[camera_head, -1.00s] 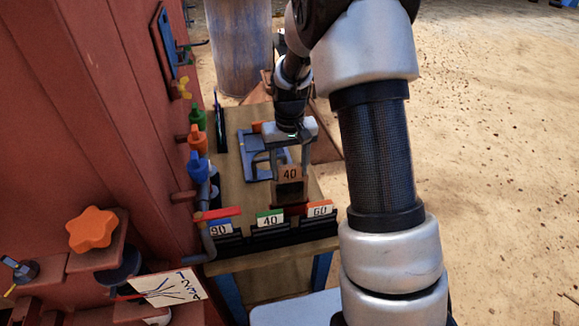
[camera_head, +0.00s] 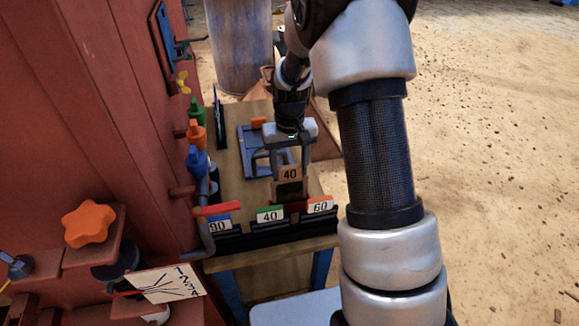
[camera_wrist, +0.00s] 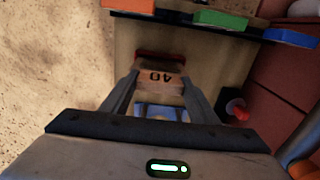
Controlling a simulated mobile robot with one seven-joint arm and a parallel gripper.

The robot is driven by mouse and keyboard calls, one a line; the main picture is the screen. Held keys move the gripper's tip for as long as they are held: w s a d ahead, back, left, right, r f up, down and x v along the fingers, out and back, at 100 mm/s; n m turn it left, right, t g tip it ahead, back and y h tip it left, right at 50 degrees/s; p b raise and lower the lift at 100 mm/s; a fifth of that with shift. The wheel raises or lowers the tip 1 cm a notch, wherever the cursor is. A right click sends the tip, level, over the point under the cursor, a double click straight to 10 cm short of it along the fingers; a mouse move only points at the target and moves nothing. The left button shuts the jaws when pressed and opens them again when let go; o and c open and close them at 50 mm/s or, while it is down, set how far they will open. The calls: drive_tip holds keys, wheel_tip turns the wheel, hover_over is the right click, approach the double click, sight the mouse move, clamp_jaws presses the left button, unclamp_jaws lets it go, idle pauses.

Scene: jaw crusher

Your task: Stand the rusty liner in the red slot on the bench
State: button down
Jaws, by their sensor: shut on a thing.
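The rusty liner (camera_head: 289,183), a brown block with a paler top marked 40, is upright between the fingers of my gripper (camera_head: 290,168). In the wrist view the liner (camera_wrist: 160,87) shows between both fingers, its number upside down. My gripper is shut on it above the bench (camera_head: 235,178). The red slot (camera_head: 297,207) shows as a small red part just in front of the liner, mostly hidden by it and the labels. In the wrist view its red edge (camera_wrist: 158,56) lies just beyond the liner. I cannot tell whether the liner's foot touches the slot.
Black holders along the bench's front edge carry a blue 90 label (camera_head: 219,226), a green 40 label (camera_head: 270,214) and an orange 60 label (camera_head: 320,205). A blue frame (camera_head: 247,150) lies behind my gripper. The red machine wall with coloured knobs (camera_head: 196,133) stands close on the left.

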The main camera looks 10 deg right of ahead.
sight(290, 178)
drive_tip(key=shift+f+b, duration=1)
drive_tip(key=shift+f, duration=0.55)
drive_tip(key=c, duration=0.7)
unclamp_jaws()
drive_tip(key=shift+c, duration=0.2)
drive_tip(key=shift+o, duration=0.6)
drive_tip(key=shift+f, duration=0.1)
wheel_tip(290, 178, up, 18)
drive_tip(key=p, duration=0.3)
drive_tip(key=shift+f, duration=0.2)
